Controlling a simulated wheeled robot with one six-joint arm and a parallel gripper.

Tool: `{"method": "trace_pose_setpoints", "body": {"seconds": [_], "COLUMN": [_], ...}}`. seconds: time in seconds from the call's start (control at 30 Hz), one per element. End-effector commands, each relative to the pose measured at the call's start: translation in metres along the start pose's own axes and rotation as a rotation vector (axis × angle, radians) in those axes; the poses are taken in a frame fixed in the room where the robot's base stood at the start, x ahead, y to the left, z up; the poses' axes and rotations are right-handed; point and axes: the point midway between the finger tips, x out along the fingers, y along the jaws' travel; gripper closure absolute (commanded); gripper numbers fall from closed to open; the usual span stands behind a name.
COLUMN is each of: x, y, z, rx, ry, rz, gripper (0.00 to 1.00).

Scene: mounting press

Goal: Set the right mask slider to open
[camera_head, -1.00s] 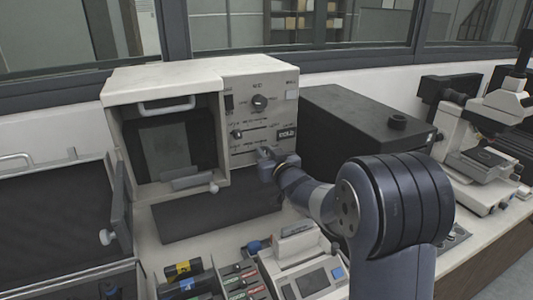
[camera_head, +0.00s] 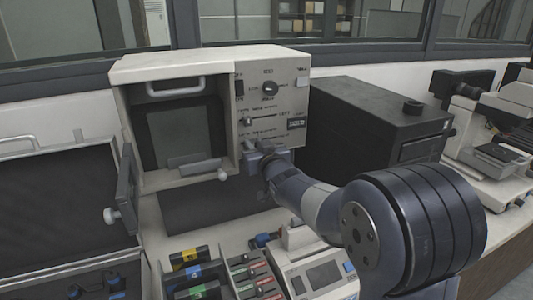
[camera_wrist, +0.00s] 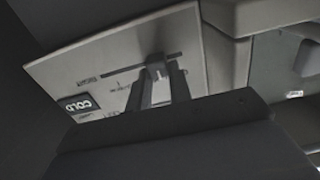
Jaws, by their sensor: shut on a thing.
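The white mounting press (camera_head: 215,57) stands at the back, with a control panel (camera_head: 297,95) on its right side. The upper slider knob (camera_head: 248,122) sits near the left end of its slot. My gripper (camera_head: 257,150) is at the lower slider, below it, and hides that knob in the head view. In the wrist view my gripper (camera_wrist: 160,84) is shut on the slider knob (camera_wrist: 155,66). That view is turned, with the COLD label (camera_wrist: 80,105) upside down; the knob is toward the right part of its slot there. The slider's end labels are not readable.
A dark box (camera_head: 375,125) stands right of the press, and a microscope (camera_head: 495,130) is farther right. The press door (camera_head: 127,195) stands at the left.

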Motion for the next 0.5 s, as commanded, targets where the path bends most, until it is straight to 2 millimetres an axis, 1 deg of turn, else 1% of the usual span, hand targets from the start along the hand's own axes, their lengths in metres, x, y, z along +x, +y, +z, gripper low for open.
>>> {"method": "trace_pose_setpoints", "body": {"seconds": [0.03, 0.1, 0.47, 0.5], "x": [0.0, -0.0002, -0.0002, -0.0002], "y": [-0.005, -0.008, -0.0113, -0.0114], "z": [0.0022, 0.0011, -0.0007, -0.0007], "rx": [0.0, 0.0, 0.0, 0.0], "ry": [0.004, 0.004, 0.0, 0.0], "rz": [-0.003, -0.002, -0.004, -0.004], "gripper": [1.0, 1.0, 1.0, 0.8]}}
